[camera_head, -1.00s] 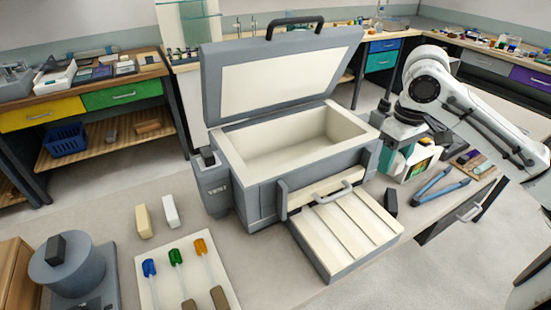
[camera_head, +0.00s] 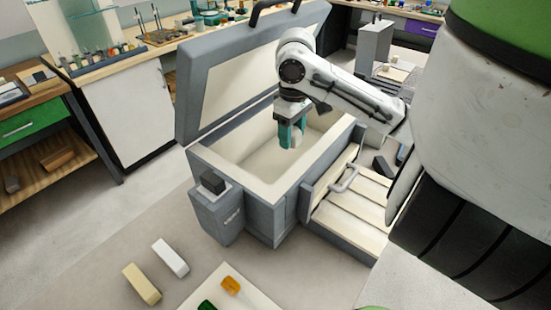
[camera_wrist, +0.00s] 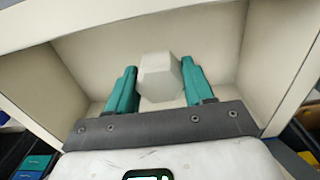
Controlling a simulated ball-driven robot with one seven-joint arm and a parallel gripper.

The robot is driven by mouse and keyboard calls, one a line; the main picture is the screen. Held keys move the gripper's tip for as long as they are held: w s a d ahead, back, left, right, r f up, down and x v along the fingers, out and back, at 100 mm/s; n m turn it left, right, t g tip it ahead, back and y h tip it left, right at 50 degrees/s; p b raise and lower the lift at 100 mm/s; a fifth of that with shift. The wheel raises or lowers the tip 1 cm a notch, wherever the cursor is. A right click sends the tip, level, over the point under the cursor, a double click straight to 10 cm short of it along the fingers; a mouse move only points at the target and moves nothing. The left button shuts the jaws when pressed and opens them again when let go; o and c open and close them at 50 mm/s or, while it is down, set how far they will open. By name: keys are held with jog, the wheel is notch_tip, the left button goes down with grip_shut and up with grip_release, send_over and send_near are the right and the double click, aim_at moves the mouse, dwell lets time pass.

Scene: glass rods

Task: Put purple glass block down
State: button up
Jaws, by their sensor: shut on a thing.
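My gripper (camera_head: 291,136) has teal fingers and points down into the open grey box with the cream lining (camera_head: 194,160). In the wrist view my gripper (camera_wrist: 159,68) is shut on a pale grey, faceted block (camera_wrist: 160,80), held between the fingers. No purple shows on this block. The cream inner walls of the box surround it in the wrist view; whether the block touches the floor of the box, I cannot tell.
The raised lid (camera_head: 225,88) stands behind the opening, close to my arm. A slatted front tray (camera_head: 345,222) with a handle is at the right. A cream block (camera_head: 141,284) and a white block (camera_head: 170,257) lie on the bench in front.

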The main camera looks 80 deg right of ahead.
send_over(279, 166)
jog(key=s+a, duration=0.2)
jog(key=s, duration=0.1)
jog(key=f, duration=0.9)
jog(key=shift+s+f+b, duration=0.2)
jog(key=shift+f+b, duration=0.05)
jog(key=shift+b, duration=0.05)
jog(key=w, duration=0.1)
jog(key=w+d+p, duration=0.1)
jog(key=w+d, duration=0.1)
jog(key=shift+w+f, duration=0.2)
jog(key=shift+f, duration=0.2)
jog(key=shift+a+f, duration=0.1)
jog(key=shift+f, duration=0.15)
jog(key=shift+f, duration=0.15)
jog(key=o, duration=1.1)
jog(key=shift+o, duration=0.2)
notch_tip(279, 166, up, 8)
jog(key=p, duration=0.7)
